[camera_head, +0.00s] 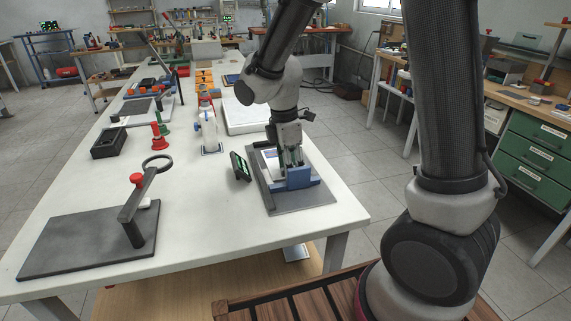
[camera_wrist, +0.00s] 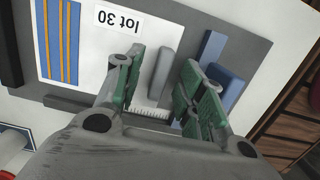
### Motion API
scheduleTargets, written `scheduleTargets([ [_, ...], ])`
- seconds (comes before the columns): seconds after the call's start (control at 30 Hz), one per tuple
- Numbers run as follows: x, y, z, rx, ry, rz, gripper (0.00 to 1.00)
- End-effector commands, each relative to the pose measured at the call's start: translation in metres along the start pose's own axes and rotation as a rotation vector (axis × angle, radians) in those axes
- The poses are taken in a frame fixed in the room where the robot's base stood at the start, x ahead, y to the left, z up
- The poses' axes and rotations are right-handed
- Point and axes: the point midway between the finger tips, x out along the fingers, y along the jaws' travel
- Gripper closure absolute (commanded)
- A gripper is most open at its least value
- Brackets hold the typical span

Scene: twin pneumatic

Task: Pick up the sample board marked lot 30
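The sample board (camera_wrist: 88,70) is white, with a "lot 30" label and blue and orange stripes, and shows in the wrist view. It lies on a dark grey plate (camera_wrist: 250,60); in the head view the plate (camera_head: 305,207) is at the near right of the table. A grey upright bar (camera_wrist: 163,70) appears to stand on the board's right part. My gripper (camera_wrist: 164,82) is open, its green fingers either side of the bar with gaps showing. In the head view my gripper (camera_head: 291,157) is low over the plate and hides much of the board (camera_head: 269,154).
Blue blocks (camera_wrist: 228,82) stand on the plate just right of my fingers. A small dark display (camera_head: 240,167) stands left of the plate. A black stand with a ring (camera_head: 140,200) is at the near left. Bare tabletop lies between them.

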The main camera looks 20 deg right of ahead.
Motion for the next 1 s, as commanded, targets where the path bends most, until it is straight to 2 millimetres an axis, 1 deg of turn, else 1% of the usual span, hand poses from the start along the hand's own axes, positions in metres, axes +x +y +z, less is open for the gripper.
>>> scheduleTargets([
  [0.07, 0.0, 0.0, 0.0, 0.0, 0.0, 0.0, 0.63],
  [0.2, 0.0, 0.0, 0.0, 0.0, 0.0, 0.0, 0.88],
  [0.27, 0.0, 0.0, 0.0, 0.0, 0.0, 0.0, 0.99],
  [0.57, -0.001, 0.0, 0.0, 0.0, 0.0, 0.0, 1.0],
  [0.67, -0.006, 0.001, 0.0, 0.0, 0.0, 0.002, 1.0],
  [0.77, -0.02, 0.001, 0.002, 0.0, 0.001, 0.004, 1.0],
  [1.0, -0.071, 0.001, 0.008, 0.001, 0.002, 0.004, 1.0],
])
